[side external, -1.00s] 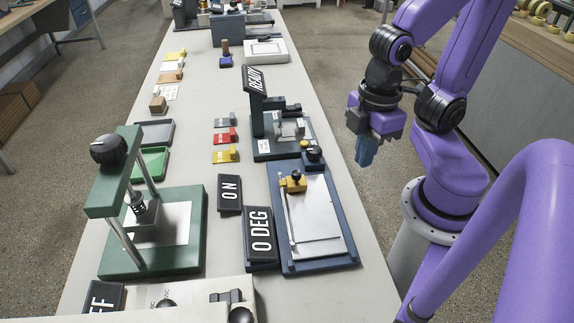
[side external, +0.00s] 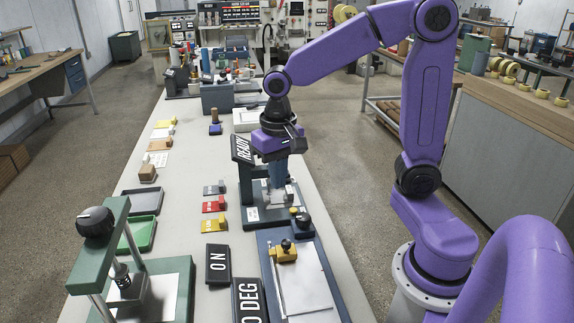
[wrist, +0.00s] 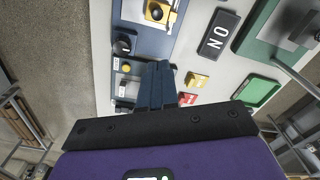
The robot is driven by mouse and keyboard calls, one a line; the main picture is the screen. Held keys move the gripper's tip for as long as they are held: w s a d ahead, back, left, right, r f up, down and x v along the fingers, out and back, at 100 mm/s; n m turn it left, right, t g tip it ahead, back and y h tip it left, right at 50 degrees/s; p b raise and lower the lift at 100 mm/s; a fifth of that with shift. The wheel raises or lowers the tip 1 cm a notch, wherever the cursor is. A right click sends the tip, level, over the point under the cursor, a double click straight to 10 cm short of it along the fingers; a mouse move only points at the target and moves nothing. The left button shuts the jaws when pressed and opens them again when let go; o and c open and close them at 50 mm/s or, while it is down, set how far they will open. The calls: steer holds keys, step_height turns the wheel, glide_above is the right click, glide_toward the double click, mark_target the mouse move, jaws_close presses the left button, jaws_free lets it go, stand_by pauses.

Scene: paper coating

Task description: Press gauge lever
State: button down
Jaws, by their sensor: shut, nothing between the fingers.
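The gauge (side external: 256,214) is a dark green stand with a metal plate, a small white block and an upright black READY sign (side external: 243,150). It stands at mid-table in the side view. My gripper (side external: 279,183), with its blue fingers shut and empty, points down over the gauge. Its fingers hide part of the gauge, and I cannot make out the lever or whether they touch it. In the wrist view my shut fingers (wrist: 157,68) cover much of the gauge.
A blue board with a white sheet (side external: 302,280) lies in front of the gauge, with a black knob (side external: 303,222) at its far end. Yellow (side external: 215,226), red (side external: 214,205) and grey blocks sit left of the gauge. A green press (side external: 135,260) stands front left.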

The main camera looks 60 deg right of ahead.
steer(key=w+d+m, duration=1.1)
steer(key=m, duration=0.1)
steer(key=w+d+f+m, duration=0.1)
steer(key=w+d+m, duration=0.1)
steer(key=d+m, duration=0.3)
steer(key=w+d+f+m, duration=0.1)
steer(key=w+d+m, duration=0.1)
steer(key=d+m, duration=0.4)
steer(key=d, duration=0.4)
steer(key=shift+w, duration=0.25)
step_height(320, 180, down, 14)
steer(key=shift+r, duration=0.1)
steer(key=shift+s, duration=0.1)
